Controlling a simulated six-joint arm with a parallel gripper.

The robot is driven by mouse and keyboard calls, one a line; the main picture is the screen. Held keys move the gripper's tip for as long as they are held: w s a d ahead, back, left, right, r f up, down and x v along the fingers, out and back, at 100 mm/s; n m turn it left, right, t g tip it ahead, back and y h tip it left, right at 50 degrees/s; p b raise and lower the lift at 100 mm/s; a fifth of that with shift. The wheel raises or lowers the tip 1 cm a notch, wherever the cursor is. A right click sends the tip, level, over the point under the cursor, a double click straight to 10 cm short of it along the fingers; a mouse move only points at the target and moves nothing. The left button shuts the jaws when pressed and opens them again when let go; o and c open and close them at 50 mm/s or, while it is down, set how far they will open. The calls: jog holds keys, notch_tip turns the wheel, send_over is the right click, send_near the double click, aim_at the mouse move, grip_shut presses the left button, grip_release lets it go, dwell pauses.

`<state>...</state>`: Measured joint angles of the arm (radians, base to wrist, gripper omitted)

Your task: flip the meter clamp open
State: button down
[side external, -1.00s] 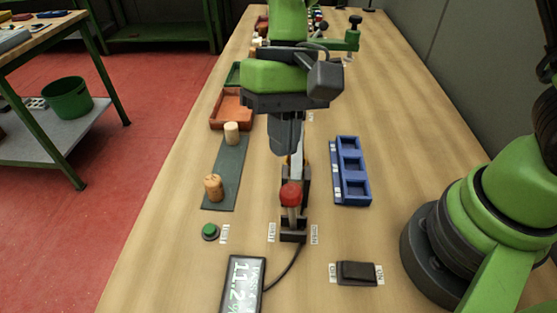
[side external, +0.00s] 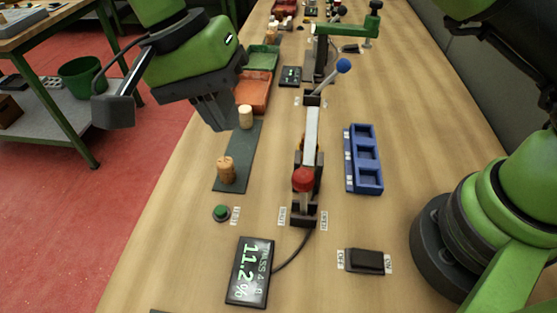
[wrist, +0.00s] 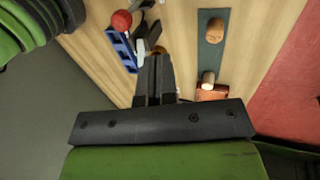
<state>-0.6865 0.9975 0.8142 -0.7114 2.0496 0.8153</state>
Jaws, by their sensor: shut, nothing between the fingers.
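The meter clamp (side external: 305,205) stands on the bench, a dark base with a red ball knob (side external: 303,180) at its near end. A pale metal bar (side external: 311,130) runs back behind the knob. A cable joins the clamp to the meter display (side external: 250,272), which reads 11.2%. My gripper (side external: 219,126) is shut and empty, in the air left of the clamp, over the dark mat's side. In the wrist view the fingers (wrist: 155,62) are together, and the red knob (wrist: 121,20) shows to their upper left, apart from them.
A blue tray (side external: 364,160) lies right of the clamp. A green button (side external: 221,213), black switch (side external: 364,261), orange tray (side external: 254,92) and blue-knobbed lever (side external: 343,66) are around it.

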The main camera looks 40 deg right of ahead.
send_near(304, 195)
jog(key=w+a+f, duration=0.3)
jog(key=w, duration=0.1)
jog(key=shift+s+d+f, duration=0.3)
jog(key=shift+s+d, duration=0.45)
jog(key=shift+d, duration=0.05)
jog(key=shift+s+d+f, duration=0.3)
jog(key=shift+s+d, duration=0.45)
jog(key=shift+s, duration=0.05)
jog(key=shift+d, duration=0.1)
